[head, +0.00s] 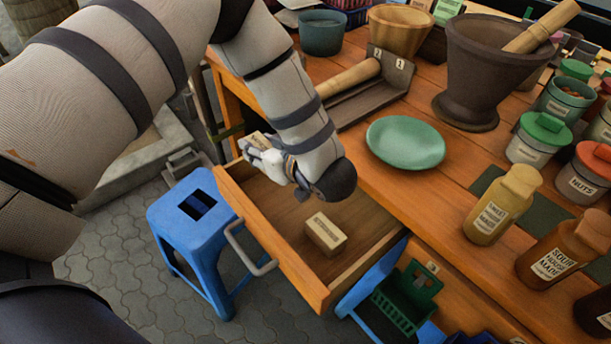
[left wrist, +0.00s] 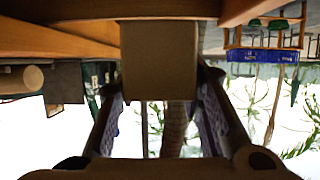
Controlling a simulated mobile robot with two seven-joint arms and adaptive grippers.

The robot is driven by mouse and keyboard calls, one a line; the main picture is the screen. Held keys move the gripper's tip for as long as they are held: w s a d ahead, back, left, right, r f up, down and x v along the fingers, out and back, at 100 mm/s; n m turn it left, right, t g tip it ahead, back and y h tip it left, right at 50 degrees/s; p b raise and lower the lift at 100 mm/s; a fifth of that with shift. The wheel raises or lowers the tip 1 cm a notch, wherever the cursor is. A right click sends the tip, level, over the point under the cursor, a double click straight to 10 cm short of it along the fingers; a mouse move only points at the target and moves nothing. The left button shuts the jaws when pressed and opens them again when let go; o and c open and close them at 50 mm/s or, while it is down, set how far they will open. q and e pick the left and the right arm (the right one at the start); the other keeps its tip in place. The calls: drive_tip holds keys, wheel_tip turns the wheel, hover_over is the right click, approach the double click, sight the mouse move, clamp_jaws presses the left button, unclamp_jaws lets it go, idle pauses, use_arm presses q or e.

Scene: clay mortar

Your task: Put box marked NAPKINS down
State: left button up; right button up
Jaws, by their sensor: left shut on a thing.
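My left gripper (head: 268,157) is above the back left part of the open wooden drawer (head: 228,187). It is shut on a small tan box (head: 260,141), whose lettering is too small to read for certain. In the left wrist view the held box (left wrist: 159,60) sits between the two fingers, with its plain brown face toward the camera. My right gripper is not in view.
A green plate (head: 405,142), a dark mortar (head: 490,70) and several jars stand on the wooden table. A blue stool (head: 185,208) stands left of the drawer. The drawer floor around the lying box is bare.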

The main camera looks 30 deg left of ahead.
use_arm(q)
drive_tip(key=w+d+f, duration=0.1)
drive_tip(key=f, duration=0.1)
drive_tip(key=d+f+b, duration=0.1)
drive_tip(key=d+f, duration=0.1)
drive_tip(key=w+d+f, duration=0.1)
drive_tip(key=f, duration=0.1)
drive_tip(key=shift+w+d+b, duration=0.2)
drive_tip(key=shift+w+b, duration=0.1)
drive_tip(key=shift+w, duration=0.05)
drive_tip(key=shift+w+d+f, duration=0.35)
drive_tip(key=shift+d, duration=0.05)
wheel_tip(320, 180, down, 3)
drive_tip(key=shift+w+d+f+b, duration=0.15)
drive_tip(key=shift+f+b, duration=0.05)
drive_tip(key=shift+b, duration=0.25)
drive_tip(key=shift+r, duration=0.2)
drive_tip(key=shift+f, duration=0.15)
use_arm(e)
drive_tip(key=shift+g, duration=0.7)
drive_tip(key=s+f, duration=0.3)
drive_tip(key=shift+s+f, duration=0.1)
use_arm(q)
drive_tip(key=o, duration=1.1)
drive_tip(key=shift+o, duration=0.2)
